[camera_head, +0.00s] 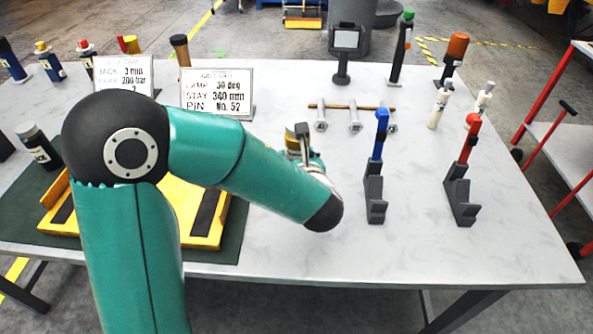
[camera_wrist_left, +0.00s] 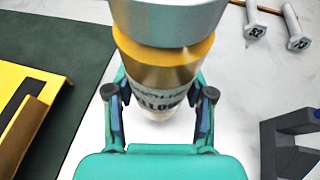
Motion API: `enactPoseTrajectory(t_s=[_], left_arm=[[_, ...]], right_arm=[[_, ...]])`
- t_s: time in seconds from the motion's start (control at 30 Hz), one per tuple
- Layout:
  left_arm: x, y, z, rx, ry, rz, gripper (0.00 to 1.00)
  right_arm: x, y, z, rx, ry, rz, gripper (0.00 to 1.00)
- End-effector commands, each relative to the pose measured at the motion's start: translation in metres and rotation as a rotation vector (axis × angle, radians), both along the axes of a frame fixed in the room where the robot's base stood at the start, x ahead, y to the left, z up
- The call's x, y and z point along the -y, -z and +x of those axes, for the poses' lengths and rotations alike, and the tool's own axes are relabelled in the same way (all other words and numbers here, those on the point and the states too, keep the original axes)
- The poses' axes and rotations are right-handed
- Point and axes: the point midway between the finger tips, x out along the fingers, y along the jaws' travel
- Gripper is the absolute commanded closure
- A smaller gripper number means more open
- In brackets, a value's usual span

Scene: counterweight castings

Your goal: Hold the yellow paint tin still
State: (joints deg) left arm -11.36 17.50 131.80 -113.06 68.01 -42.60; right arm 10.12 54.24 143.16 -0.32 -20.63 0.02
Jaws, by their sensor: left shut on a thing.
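The yellow paint tin (camera_wrist_left: 165,72) is in the left wrist view, with a grey top, a yellow band and a label that is only partly readable. It stands between the fingers of my left gripper (camera_wrist_left: 160,93), which is shut on it. In the head view my teal left arm reaches across the table and hides most of my left gripper and the tin. My right gripper is not in view.
A yellow tray (camera_head: 215,240) on a dark green mat lies left of the gripper. Two signs (camera_head: 217,93) stand behind my arm. Bolts on a rod (camera_head: 354,118) lie behind and to the right. Dark stands with a blue (camera_head: 376,190) and a red handle (camera_head: 462,190) are on the right.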

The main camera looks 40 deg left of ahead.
Motion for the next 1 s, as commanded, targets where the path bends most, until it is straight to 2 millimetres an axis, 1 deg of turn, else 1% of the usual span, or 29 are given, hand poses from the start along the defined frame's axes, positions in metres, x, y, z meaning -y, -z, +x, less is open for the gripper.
enactPoseTrajectory(t_s=[0.27, 0.37, 0.5, 0.6, 0.9, 1.0], left_arm=[[0.0, 0.0, 0.0, 0.001, 0.0, 0.001, 1.0], [0.0, 0.01, 0.0, -0.004, 0.001, 0.002, 1.0], [0.0, 0.031, 0.0, -0.005, -0.001, 0.003, 1.0], [0.0, 0.04, 0.0, -0.002, 0.0, 0.002, 1.0], [0.0, 0.042, 0.0, 0.002, 0.0, 0.001, 1.0], [0.0, 0.044, 0.0, 0.002, 0.0, 0.001, 1.0]], right_arm=[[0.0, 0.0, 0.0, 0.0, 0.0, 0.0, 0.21], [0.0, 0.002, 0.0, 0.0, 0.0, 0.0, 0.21], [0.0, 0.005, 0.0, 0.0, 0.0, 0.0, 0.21], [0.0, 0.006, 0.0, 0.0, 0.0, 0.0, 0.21], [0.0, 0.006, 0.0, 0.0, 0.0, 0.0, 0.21], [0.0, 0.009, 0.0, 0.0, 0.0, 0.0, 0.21]])
